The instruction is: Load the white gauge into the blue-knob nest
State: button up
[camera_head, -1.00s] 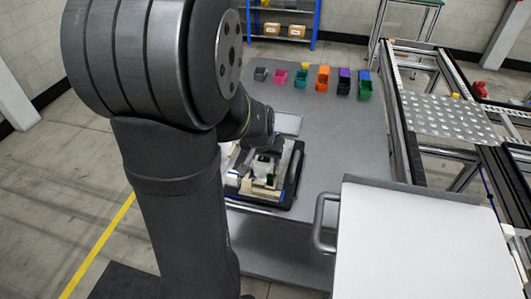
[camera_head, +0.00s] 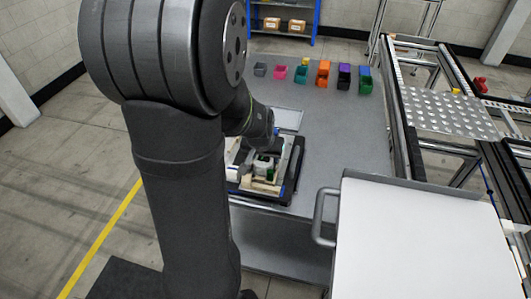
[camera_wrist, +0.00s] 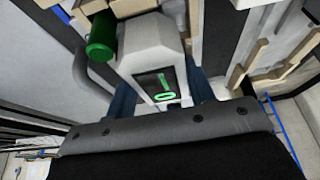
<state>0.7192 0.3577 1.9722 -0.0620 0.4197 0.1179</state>
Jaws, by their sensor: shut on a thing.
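The white gauge (camera_wrist: 150,45), with a dark display and a green ring mark, is between the two bluish fingers of my gripper (camera_wrist: 162,92) in the wrist view. My gripper is shut on it. A green cylindrical knob (camera_wrist: 101,38) is just left of the gauge; whether they touch is unclear. In the head view the gauge (camera_head: 262,168) shows small over the black-rimmed pallet (camera_head: 292,172), below my arm. My gripper is mostly hidden there by the arm. I cannot clearly make out the blue-knob nest in either view.
Pale wooden blocks (camera_wrist: 262,50) stand right of the gauge in the wrist view. Several coloured bins (camera_head: 323,75) line the back of the grey table (camera_head: 335,130). A white-topped cart (camera_head: 415,235) with a handle stands at the front right. The middle of the table is clear.

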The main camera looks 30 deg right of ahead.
jog(key=o, duration=1.2)
jog(key=shift+c, duration=0.2)
jog(key=shift+r, duration=0.1)
jog(key=v, duration=1.7)
jog(key=shift+a+r, duration=0.1)
jog(key=x, duration=1.7)
